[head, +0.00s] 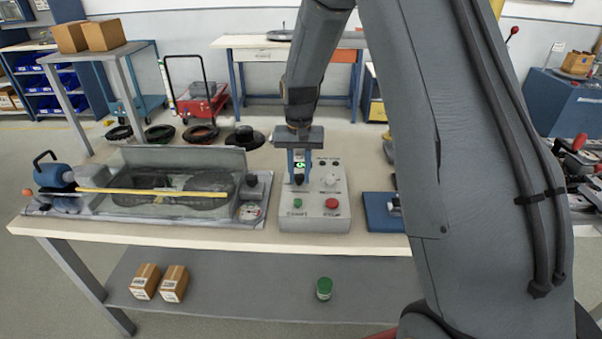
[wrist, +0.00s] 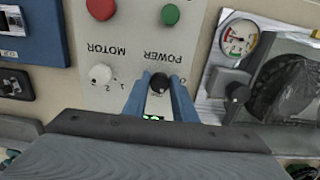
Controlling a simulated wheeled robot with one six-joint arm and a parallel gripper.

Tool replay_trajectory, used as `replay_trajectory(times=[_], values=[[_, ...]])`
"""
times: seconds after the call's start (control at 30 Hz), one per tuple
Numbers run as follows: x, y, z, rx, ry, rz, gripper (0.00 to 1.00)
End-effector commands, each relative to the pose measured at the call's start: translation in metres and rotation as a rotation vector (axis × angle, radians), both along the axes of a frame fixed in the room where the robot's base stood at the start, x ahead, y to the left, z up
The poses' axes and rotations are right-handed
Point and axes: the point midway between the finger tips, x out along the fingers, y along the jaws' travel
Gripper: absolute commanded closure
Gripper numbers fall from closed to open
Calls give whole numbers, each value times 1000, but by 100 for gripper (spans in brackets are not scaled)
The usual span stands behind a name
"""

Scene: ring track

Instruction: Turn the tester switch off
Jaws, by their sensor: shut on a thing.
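The tester is a light grey control box (head: 316,210) standing on the bench; its panel (wrist: 121,46) also shows upside down in the wrist view. A black rotary switch (wrist: 159,83) sits below the POWER label in the wrist view. My gripper (wrist: 160,92) reaches down over the panel with its two blue fingers shut on this switch, one at each side. In the head view my gripper (head: 299,180) covers most of the switch. A green light or display (wrist: 152,118) glows behind it. The switch's exact pointer direction is hard to read.
A white MOTOR knob (wrist: 101,74), a red button (wrist: 101,9) and a green button (wrist: 170,14) share the panel. A test tank (head: 170,188) with a gauge (head: 250,212) stands to the left. A blue device (head: 382,212) stands close to the right.

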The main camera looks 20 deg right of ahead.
Motion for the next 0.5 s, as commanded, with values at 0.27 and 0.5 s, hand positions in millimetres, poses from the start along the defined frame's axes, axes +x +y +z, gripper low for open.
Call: replay_trajectory(times=[0.27, 0.5], values=[[3, -1, 2, 0, -8, -238, 98], [3, -2, 2, 1, -9, -387, 98]])
